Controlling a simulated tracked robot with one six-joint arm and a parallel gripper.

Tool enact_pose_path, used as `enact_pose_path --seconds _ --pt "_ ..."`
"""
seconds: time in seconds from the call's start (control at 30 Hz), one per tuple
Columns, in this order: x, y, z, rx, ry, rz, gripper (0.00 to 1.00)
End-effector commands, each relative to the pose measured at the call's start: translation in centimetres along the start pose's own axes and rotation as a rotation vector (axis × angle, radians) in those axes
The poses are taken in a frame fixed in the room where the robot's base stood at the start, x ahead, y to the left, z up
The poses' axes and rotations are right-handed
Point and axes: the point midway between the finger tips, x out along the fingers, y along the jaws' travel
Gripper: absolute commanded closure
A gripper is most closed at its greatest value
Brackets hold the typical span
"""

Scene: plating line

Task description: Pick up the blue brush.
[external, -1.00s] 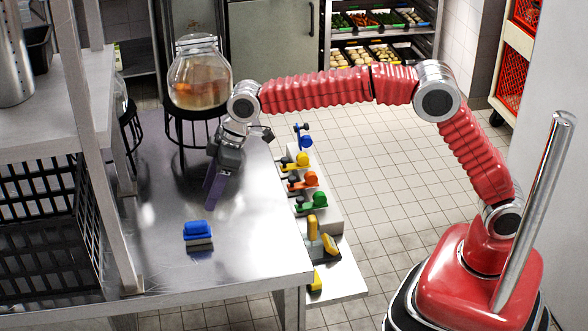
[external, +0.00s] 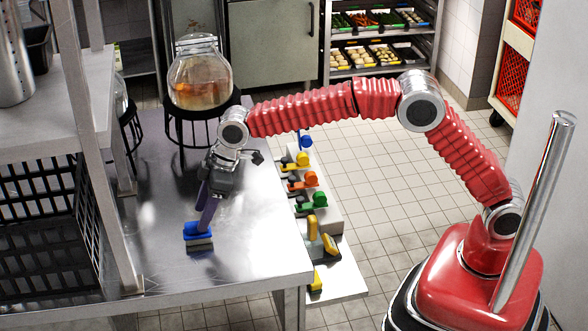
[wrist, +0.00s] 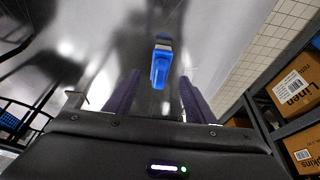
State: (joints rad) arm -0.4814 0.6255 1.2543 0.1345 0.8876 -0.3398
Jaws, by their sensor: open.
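The blue brush (external: 195,231) lies on the steel table, its blue body above a pale bristle part. My gripper (external: 203,217) points down at it with purple fingers, their tips close above or beside its far side in the external view. In the wrist view the brush (wrist: 160,68) lies ahead, in line with the gap between the two spread fingers of my gripper (wrist: 157,84). The fingers are open and hold nothing. I cannot tell whether a fingertip touches the brush.
A glass jar (external: 200,85) stands on a black stand at the table's far end. A shelf post (external: 97,150) and black crate (external: 40,225) are to the left. Several coloured brushes, including a green one (external: 314,200), sit on a stepped rack at right. The table around the brush is clear.

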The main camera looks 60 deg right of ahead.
Motion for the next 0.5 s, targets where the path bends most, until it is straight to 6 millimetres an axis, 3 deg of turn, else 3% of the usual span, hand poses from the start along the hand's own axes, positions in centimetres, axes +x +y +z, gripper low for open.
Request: enact_pose_path --seconds 0.17,0.5 --pt "1.6 0.0 0.0 0.0 0.0 0.0 0.5" --pt "1.8 0.0 0.0 0.0 0.0 0.0 0.5"
